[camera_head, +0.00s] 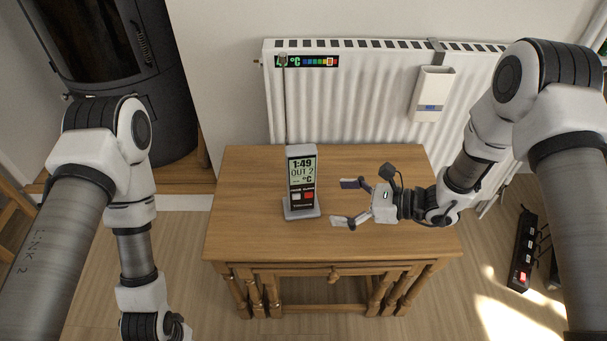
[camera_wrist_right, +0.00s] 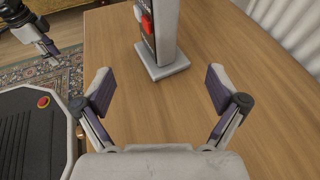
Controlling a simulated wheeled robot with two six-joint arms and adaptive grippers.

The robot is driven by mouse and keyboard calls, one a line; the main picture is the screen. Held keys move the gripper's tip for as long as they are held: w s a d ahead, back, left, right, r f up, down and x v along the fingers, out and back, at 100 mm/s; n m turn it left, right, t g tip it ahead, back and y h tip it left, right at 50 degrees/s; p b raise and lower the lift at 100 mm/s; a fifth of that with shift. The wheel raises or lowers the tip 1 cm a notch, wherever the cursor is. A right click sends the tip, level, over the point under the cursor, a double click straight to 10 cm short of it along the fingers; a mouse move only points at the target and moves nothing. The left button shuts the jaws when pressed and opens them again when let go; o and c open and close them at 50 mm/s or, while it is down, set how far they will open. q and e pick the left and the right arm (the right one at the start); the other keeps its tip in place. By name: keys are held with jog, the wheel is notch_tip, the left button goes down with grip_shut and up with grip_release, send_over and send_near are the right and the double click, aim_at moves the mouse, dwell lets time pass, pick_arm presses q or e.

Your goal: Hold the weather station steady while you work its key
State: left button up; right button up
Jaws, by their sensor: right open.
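The weather station (camera_head: 302,168) stands upright on its grey base (camera_head: 301,213) on the wooden table. Its screen reads 1:49, OUT 2 and °C, with a red key (camera_head: 308,195) low on the front. In the right wrist view, the station (camera_wrist_right: 167,35) shows side-on beyond the fingers, with the red key (camera_wrist_right: 147,26) on its left face. My right gripper (camera_head: 346,202) is open and empty, to the right of the station and apart from it. My left gripper shows only partly at the top left of the right wrist view (camera_wrist_right: 46,47); its jaws are too small to judge.
The table (camera_head: 245,240) is otherwise clear. A white radiator (camera_head: 350,105) with a coloured temperature strip (camera_head: 318,62) and a white box (camera_head: 431,95) stands behind it. A black stove (camera_head: 130,60) is at the back left. A power strip (camera_head: 523,250) lies on the floor at right.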

aim_at(306, 201)
jog(key=b+x, duration=0.1)
jog(key=x, duration=0.6)
jog(key=shift+a+f+b, duration=0.1)
jog(key=shift+f+b, duration=0.1)
jog(key=shift+b, duration=0.15)
jog(key=shift+w+a+f, duration=0.15)
jog(key=shift+w+a, duration=0.15)
jog(key=shift+a, duration=0.25)
pick_arm(q)
notch_tip(306, 201, down, 2)
jog(key=shift+f, duration=0.2)
pick_arm(e)
jog(key=c, duration=1.6)
pick_arm(q)
grip_shut()
jog(key=shift+w, duration=0.15)
